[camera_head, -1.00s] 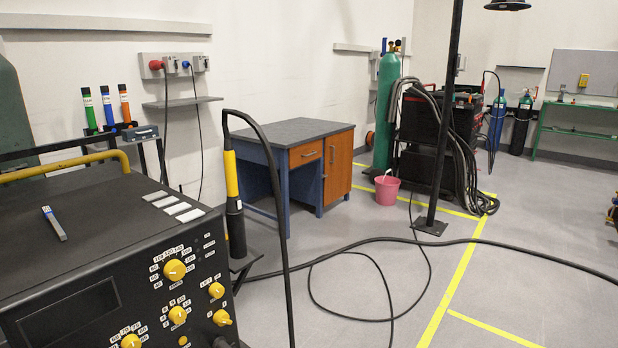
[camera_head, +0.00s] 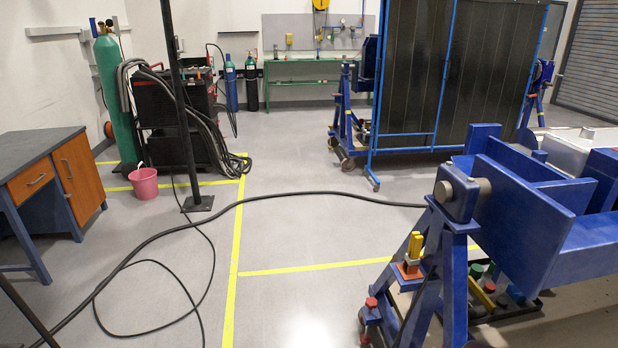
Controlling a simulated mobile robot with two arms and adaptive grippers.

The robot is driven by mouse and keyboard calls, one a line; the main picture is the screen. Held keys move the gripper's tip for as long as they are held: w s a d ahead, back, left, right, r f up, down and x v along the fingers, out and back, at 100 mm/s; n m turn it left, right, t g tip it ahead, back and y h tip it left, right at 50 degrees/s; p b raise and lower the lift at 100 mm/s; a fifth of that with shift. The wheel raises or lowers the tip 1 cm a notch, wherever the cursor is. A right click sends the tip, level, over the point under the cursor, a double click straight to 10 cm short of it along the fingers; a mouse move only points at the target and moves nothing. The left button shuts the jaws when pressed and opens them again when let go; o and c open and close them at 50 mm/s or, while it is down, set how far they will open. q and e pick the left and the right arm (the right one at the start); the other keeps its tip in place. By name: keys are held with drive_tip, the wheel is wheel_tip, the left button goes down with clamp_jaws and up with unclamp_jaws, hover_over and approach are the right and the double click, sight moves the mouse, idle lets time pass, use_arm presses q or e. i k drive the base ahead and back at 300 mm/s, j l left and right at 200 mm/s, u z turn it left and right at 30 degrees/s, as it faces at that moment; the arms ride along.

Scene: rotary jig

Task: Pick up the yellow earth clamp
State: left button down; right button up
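A small upright yellow piece (camera_head: 415,245) sits on an orange-red block on the leg of the blue rotary jig (camera_head: 552,235), at the right of the head view. It looks like the yellow earth clamp, but it is too small to be sure. Neither of my grippers shows in the view, so nothing is seen near this piece.
A black cable (camera_head: 290,194) runs across the floor toward the jig. A dark post (camera_head: 180,110) stands left of centre near a pink bucket (camera_head: 144,184). A dark screen (camera_head: 415,75) stands behind. The central floor is mostly clear.

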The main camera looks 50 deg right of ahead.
sight(412, 258)
drive_tip(key=z, duration=2.15)
